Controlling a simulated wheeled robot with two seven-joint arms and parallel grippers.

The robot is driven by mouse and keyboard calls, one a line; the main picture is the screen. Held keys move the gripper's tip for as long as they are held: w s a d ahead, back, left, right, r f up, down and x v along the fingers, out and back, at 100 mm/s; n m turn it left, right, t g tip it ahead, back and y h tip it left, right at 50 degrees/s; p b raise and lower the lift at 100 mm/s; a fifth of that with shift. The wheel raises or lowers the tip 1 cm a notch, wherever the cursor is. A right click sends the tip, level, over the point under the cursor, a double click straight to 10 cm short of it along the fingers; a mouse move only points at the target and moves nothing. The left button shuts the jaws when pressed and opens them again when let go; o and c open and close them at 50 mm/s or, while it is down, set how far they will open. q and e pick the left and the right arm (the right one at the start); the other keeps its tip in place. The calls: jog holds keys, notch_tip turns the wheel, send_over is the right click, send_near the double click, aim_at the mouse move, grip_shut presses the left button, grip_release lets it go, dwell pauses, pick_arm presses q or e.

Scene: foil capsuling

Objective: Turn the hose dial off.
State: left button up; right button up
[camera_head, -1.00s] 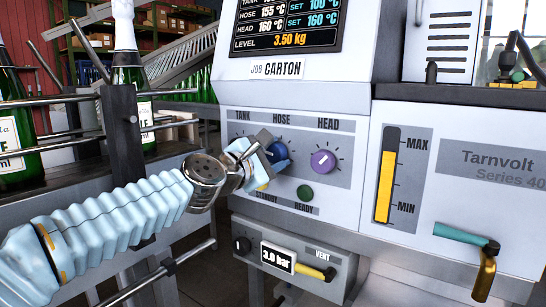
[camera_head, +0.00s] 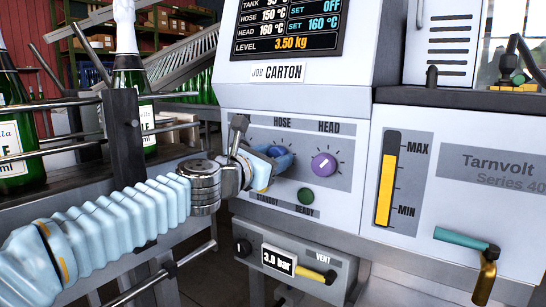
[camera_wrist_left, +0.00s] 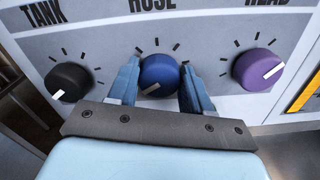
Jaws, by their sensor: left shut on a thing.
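The blue hose dial (camera_wrist_left: 160,73) sits between the black tank dial (camera_wrist_left: 70,82) and the purple head dial (camera_wrist_left: 258,68). Its pale pointer mark faces lower left in the left wrist view. My left gripper (camera_wrist_left: 160,82) is shut on the hose dial, one finger on each side. In the head view the gripper (camera_head: 273,160) partly covers the hose dial (camera_head: 281,156) and hides the tank dial. On the display (camera_head: 288,25), the set value in line with the HOSE row reads OFF. My right gripper is not in view.
The head dial (camera_head: 323,166) is close on the right. A green button (camera_head: 306,196) lies below the dials. A lower panel has a 3.0 bar gauge (camera_head: 279,260). Bottles (camera_head: 128,70) and rails stand at the left. A teal-and-brass handle (camera_head: 480,250) juts out at right.

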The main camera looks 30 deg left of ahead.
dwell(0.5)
pick_arm(q)
jog(key=o, duration=1)
jog(key=shift+o, duration=0.2)
jog(key=s+a+p, duration=0.1)
jog(key=s+p, duration=0.2)
jog(key=s, duration=1)
jog(key=shift+s, duration=0.3)
